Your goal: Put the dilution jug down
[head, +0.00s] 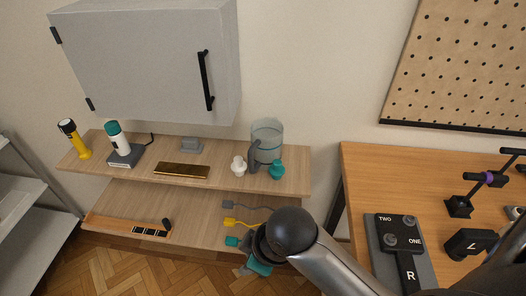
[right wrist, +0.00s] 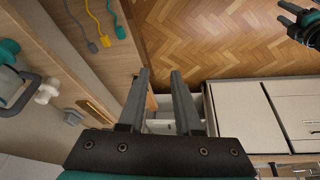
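The dilution jug (head: 268,133), clear with a grey handle, stands upright on the right part of the upper wooden shelf (head: 215,179). Its grey handle also shows at the left edge of the right wrist view (right wrist: 24,92); most of the jug is cut off there. My right gripper (right wrist: 161,75) has its two fingers apart with nothing between them. In the head view it is below and in front of the shelf, apart from the jug, mostly hidden behind my arm. A dark and teal part at the top right of the right wrist view may be my left gripper (right wrist: 300,25); it is cut off.
A white stopper (head: 238,166) and a teal stopper (head: 277,170) stand close to the jug. A brass tray (head: 181,171), a grey block, a bottle on a stand and a yellow torch (head: 74,140) are farther left. A cabinet (head: 150,60) hangs above; a workbench (head: 365,180) stands right.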

